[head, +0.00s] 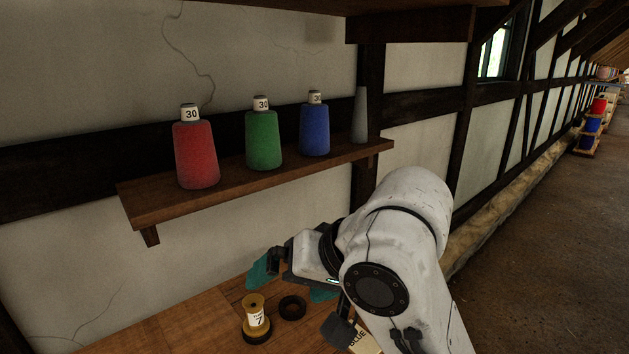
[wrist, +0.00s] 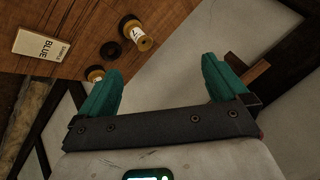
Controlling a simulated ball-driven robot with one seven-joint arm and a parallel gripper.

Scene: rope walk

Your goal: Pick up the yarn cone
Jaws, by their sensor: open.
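Three yarn cones stand upright in a row on a wooden wall shelf (head: 240,192) in the head view: a red cone (head: 196,156), a green cone (head: 263,140) and a blue cone (head: 314,131). Each has a white top marked 30 or similar. My gripper (head: 288,283) is below the shelf, over the bench, with its teal fingers partly hidden by my arm. In the wrist view my gripper (wrist: 162,64) is open, its fingers wide apart with nothing between them. No yarn cone shows in the wrist view.
A bare grey cone (head: 360,115) stands at the shelf's right end. On the bench (head: 190,325) are a labelled spool (head: 255,312), a dark ring (head: 292,307) and a box marked BLUE (head: 365,341). The wall is close behind; open floor (head: 540,240) lies right.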

